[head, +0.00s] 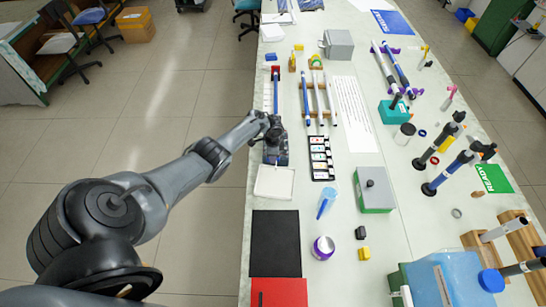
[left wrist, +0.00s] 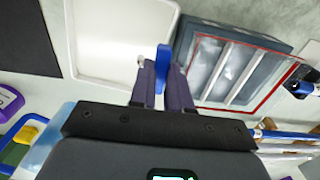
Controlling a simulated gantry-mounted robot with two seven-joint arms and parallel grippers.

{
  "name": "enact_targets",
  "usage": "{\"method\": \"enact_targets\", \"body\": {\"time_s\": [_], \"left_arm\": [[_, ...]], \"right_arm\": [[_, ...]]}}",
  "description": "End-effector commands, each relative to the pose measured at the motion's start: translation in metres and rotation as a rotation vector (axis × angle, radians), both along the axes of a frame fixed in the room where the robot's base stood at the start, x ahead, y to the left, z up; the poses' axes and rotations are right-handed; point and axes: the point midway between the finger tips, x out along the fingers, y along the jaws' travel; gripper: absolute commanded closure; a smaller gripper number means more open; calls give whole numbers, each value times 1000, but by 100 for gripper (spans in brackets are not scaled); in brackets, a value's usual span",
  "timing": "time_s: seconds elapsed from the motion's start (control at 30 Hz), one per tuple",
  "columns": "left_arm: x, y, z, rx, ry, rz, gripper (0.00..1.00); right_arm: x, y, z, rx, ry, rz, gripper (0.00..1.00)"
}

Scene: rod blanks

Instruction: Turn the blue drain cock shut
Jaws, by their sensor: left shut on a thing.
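The blue drain cock (left wrist: 163,58) shows in the left wrist view as an upright blue lever between my fingers. My left gripper (left wrist: 162,82) is shut on it, with one dark finger on each side. The cock sits beside a dark grey box (left wrist: 203,40), whose top holds pale bars inside a red outline. In the head view my left gripper (head: 272,129) is over the far end of this box (head: 275,155), and the cock cannot be made out there. My right gripper is not in view.
A white tray (head: 274,194) lies just in front of the box. A rack of small coloured samples (head: 320,175) and rods on wooden rests (head: 306,102) stand close on the right. A black mat (head: 275,215) lies nearer.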

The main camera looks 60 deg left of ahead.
Motion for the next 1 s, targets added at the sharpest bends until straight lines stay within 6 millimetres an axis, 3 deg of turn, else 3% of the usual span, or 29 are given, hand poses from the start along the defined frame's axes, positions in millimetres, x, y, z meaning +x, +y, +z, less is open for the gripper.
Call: {"method": "enact_targets", "body": {"time_s": [0.33,0.37,0.5,0.83,1.0], "left_arm": [[0,0,0,-1,-1,-5,100],[0,0,0,-1,-1,-5,80],[0,0,0,-1,-1,-5,59],[0,0,2,-1,-1,-4,57],[1,0,18,0,-2,-4,57]], "right_arm": [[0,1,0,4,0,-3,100],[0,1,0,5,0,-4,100],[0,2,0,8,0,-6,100],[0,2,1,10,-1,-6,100],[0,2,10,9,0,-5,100]]}}
